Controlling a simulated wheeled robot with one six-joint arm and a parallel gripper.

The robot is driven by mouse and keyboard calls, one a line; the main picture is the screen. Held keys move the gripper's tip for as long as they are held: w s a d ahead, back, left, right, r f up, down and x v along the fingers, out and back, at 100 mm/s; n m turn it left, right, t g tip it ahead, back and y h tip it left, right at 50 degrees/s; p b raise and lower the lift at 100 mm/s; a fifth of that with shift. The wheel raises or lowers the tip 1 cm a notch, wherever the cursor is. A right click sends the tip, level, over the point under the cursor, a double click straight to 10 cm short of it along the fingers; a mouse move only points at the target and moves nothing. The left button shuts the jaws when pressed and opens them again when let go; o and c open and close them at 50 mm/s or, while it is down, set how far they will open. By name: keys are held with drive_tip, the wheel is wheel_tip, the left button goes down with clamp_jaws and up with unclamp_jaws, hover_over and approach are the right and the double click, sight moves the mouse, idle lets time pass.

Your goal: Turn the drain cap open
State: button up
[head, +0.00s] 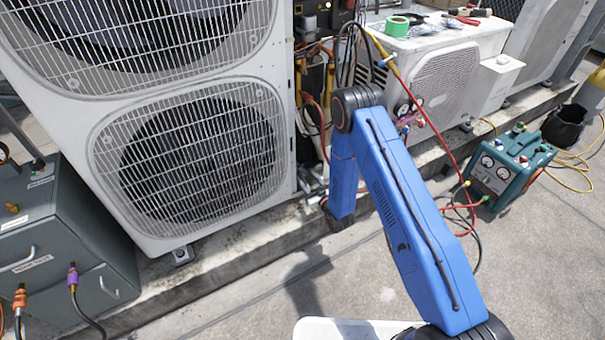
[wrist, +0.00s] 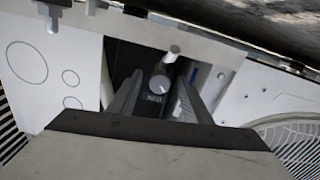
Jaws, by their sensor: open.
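My gripper (wrist: 158,80) shows in the wrist view with its two dark fingers apart and nothing held between them. Beyond the fingertips, in line with the gap, is a small grey round cap or knob (wrist: 158,86) on a dark block with a small pale label. I cannot tell for sure that it is the drain cap, nor whether the fingers reach around it. A short pale stub (wrist: 174,53) sticks out just above it. In the head view my blue arm bends down beside the tall condenser (head: 70,130), and the gripper itself cannot be made out.
White panels with round outlines (wrist: 26,62) and a fan grille (wrist: 295,135) flank the dark opening in the wrist view. In the head view, a smaller unit (head: 445,75), a teal machine (head: 497,170) with hoses and a grey cabinet (head: 60,235) surround free concrete (head: 540,270).

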sight(305, 176)
drive_tip(key=shift+x, duration=1.8)
drive_tip(key=shift+c, duration=0.4)
drive_tip(key=c, duration=1)
